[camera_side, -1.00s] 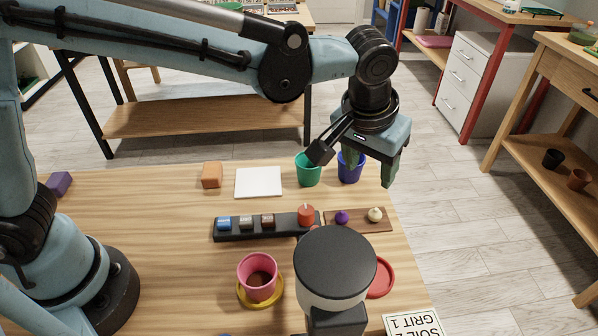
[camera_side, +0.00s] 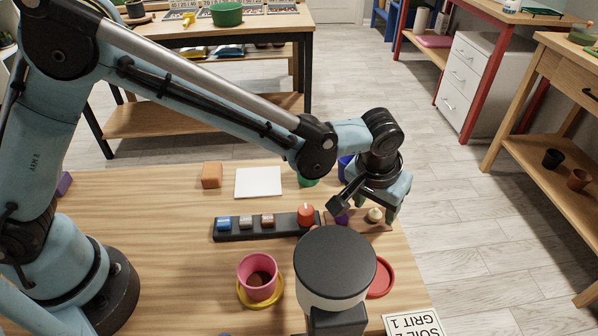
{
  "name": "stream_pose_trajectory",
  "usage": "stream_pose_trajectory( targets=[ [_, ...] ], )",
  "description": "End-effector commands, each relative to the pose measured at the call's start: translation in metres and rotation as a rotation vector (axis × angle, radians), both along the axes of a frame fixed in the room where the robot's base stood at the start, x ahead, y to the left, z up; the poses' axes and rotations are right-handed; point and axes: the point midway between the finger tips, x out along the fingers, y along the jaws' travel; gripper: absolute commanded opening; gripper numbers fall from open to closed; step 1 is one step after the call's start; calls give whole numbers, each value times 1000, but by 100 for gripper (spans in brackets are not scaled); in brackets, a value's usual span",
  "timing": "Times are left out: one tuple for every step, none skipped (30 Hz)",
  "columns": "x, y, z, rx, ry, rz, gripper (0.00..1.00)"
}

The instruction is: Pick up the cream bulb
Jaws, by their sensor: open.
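The cream bulb (camera_side: 375,215) sits on a small brown wooden board (camera_side: 383,227) at the right of the table. The purple bulb (camera_side: 342,218) is to its left on the same board, partly hidden by my gripper. My gripper (camera_side: 371,214) is open and points down over the board, with one finger just right of the cream bulb. Nothing shows between the fingers in its grasp. I cannot tell how far above the bulb the fingertips are.
A black tray (camera_side: 237,237) with several small blocks and an orange-red piece (camera_side: 306,214) lies left of the board. A black-topped cylinder (camera_side: 335,262) stands in front. A pink pot (camera_side: 258,272) on a yellow saucer and a red saucer (camera_side: 381,278) are near. Green and blue pots stand behind, mostly hidden.

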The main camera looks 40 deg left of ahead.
Motion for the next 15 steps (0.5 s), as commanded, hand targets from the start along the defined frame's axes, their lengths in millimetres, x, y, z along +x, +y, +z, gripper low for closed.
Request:
stream_pose_trajectory(
  targets=[
    [2,0,-6,0,0,1,57],
    [3,0,-9,0,0,0,57],
    [4,0,-12,0,0,0,57],
    [4,0,-14,0,0,0,57],
    [5,0,-16,0,0,0,57],
    [5,0,-17,0,0,0,57],
    [5,0,-17,0,0,0,57],
    [5,0,-17,0,0,0,57],
    [5,0,-18,0,0,0,57],
    [5,0,-17,0,0,0,57],
    [5,0,-17,0,0,0,57],
    [5,0,-17,0,0,0,57],
    [5,0,-17,0,0,0,57],
    [5,0,-17,0,0,0,53],
    [5,0,-17,0,0,0,47]
  ],
)
